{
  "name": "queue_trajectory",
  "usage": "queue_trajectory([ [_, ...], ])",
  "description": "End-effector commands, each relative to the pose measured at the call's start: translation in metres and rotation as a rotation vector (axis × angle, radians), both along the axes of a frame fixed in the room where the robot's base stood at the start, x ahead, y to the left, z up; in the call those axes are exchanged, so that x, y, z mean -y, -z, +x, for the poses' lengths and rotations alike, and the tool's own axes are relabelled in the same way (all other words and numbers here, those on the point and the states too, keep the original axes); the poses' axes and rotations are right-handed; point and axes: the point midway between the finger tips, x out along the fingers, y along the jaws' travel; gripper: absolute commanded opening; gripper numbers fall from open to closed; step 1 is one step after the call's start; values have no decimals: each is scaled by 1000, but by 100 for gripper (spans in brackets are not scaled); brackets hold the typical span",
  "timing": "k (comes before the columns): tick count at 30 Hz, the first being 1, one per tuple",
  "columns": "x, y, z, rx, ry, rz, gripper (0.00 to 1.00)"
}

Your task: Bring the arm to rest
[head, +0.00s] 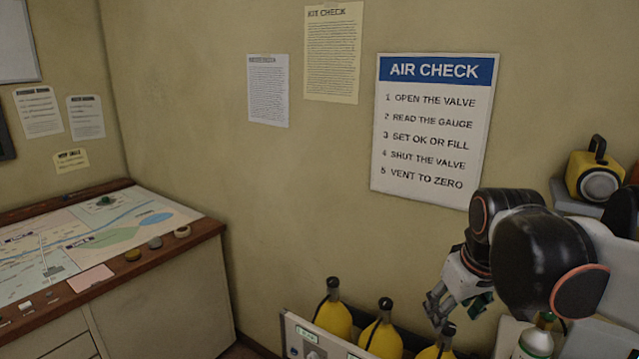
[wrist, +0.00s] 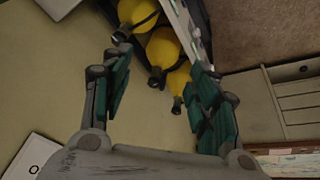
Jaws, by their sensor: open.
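My arm comes in from the right side of the head view, bent, with its dark joints in front of the wall. My gripper (head: 457,305) hangs at the arm's end, above and in front of the row of yellow cylinders. In the wrist view my gripper (wrist: 160,70) is open, its green-padded fingers apart, with nothing held between them. Yellow cylinders (wrist: 162,48) show beyond the fingertips. Whether the gripper touches any of them cannot be told for sure, but it looks apart.
Several yellow cylinders (head: 381,336) with black necks stand in a pale rack (head: 300,337). A white-and-green bottle (head: 537,338) is below my arm. A yellow lamp (head: 594,171) sits on a shelf at right. The map console (head: 160,262) is at left. An AIR CHECK sign (head: 432,130) hangs behind.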

Motion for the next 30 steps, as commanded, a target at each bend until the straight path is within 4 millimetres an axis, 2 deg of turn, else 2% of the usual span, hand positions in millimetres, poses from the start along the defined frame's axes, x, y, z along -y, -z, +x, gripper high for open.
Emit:
queue_trajectory([
  [3, -10, 2, -26, 48, 37, 18, 54],
  [15, -34, 23, -94, 205, 160, 101, 54],
  [21, -39, 35, -113, 256, 199, 136, 54],
  [30, -41, 38, -117, 271, 212, 148, 54],
])
